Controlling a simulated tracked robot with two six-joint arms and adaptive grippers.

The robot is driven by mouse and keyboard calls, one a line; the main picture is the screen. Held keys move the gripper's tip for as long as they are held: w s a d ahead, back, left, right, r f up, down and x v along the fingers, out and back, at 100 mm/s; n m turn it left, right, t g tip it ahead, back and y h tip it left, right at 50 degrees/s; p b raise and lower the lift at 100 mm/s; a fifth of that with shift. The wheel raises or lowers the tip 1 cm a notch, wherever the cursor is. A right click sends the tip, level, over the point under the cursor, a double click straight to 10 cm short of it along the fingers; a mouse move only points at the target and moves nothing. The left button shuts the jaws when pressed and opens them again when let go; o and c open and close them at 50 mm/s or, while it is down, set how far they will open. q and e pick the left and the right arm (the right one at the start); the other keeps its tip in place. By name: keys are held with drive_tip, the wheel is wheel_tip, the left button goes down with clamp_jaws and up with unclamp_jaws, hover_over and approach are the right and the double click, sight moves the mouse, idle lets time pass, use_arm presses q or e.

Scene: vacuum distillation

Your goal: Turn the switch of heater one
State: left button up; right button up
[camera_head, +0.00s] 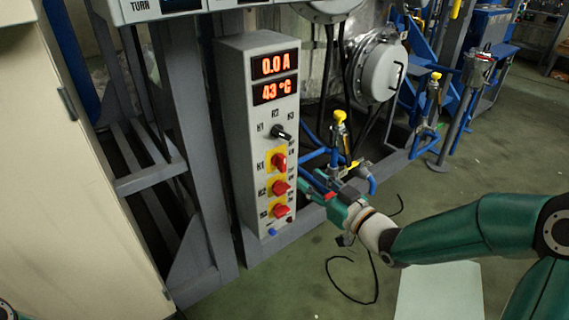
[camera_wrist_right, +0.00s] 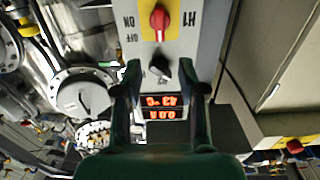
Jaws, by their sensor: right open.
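The heater one switch (camera_head: 278,162) is a red rotary knob on a yellow plate, marked H1, the top of three red switches on the grey control box (camera_head: 238,125). In the right wrist view, the red H1 switch (camera_wrist_right: 159,20) is at the top, beside ON and OFF marks. My right gripper (camera_head: 316,190) is just right of the box front in the head view. In the wrist view its two fingers (camera_wrist_right: 161,88) are spread, with nothing between them, and the switch lies beyond their tips. My left gripper is not in view.
A black selector knob (camera_head: 280,132) sits above the switches and below displays (camera_head: 275,78) reading 0.0 A and 43 °C. Two more red switches (camera_head: 281,187) (camera_head: 281,211) are below H1. Blue pipes with yellow-topped valves (camera_head: 340,118) stand right of the box.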

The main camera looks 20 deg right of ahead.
sight(285, 160)
drive_tip(key=b+x, duration=0.1)
drive_tip(key=x, duration=0.9)
drive_tip(key=shift+w, duration=0.15)
clamp_jaws()
